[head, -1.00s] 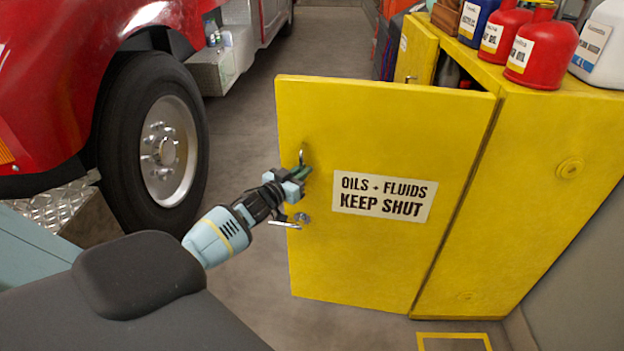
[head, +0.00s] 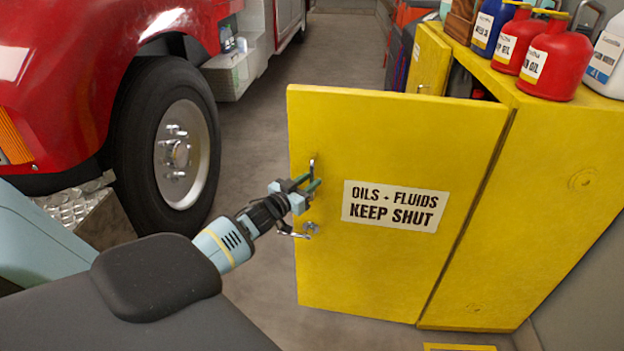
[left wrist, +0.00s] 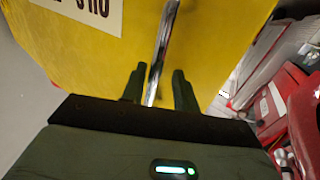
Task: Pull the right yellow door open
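The near yellow door (head: 385,265), with its "OILS + FLUIDS KEEP SHUT" sign, stands swung out from the yellow cabinet (head: 560,190). Its metal handle (head: 312,166) is near the door's free edge. My left gripper (head: 309,186) is at this handle. In the left wrist view the handle bar (left wrist: 161,45) runs between the two dark green fingers (left wrist: 158,88). The fingers are apart, with a gap visible beside the bar; contact is unclear. My right gripper is not in view.
A second yellow door (head: 428,62) stands out from the cabinet's far end. Red cans (head: 550,62) and other containers stand on the cabinet top. A red truck with a large wheel (head: 172,150) is on the left. Bare floor (head: 262,130) lies between truck and door.

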